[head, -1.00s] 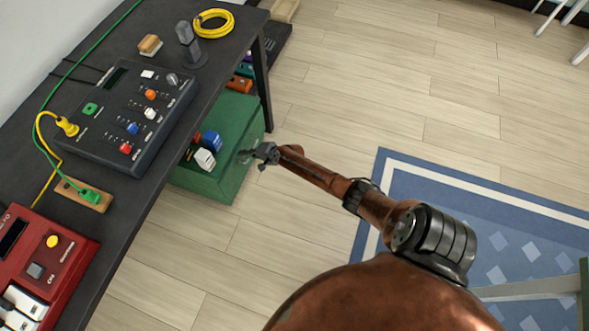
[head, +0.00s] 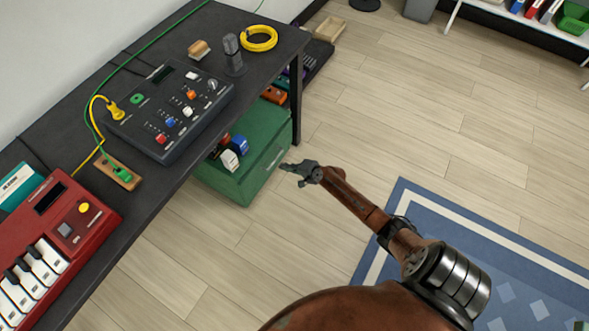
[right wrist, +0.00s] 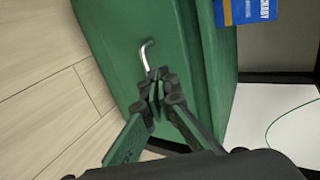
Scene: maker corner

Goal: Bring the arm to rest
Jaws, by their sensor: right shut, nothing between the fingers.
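My right gripper (head: 291,167) is on the brown right arm (head: 358,205), which reaches in from the bottom right in the head view. It is off the table, over the floor, just right of the green box. In the right wrist view the right gripper's fingers (right wrist: 156,84) are together with nothing between them. They appear in front of a green face with a small metal handle (right wrist: 146,55); whether they touch it I cannot tell. My left gripper is not in view.
The dark table (head: 160,190) holds a mixer (head: 172,136), a red keyboard (head: 95,205), a microphone (head: 233,50) and a yellow cable coil (head: 259,38). A green box (head: 215,182) with several items stands under it. A blue rug (head: 400,200) lies right. The floor (head: 420,120) between is clear.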

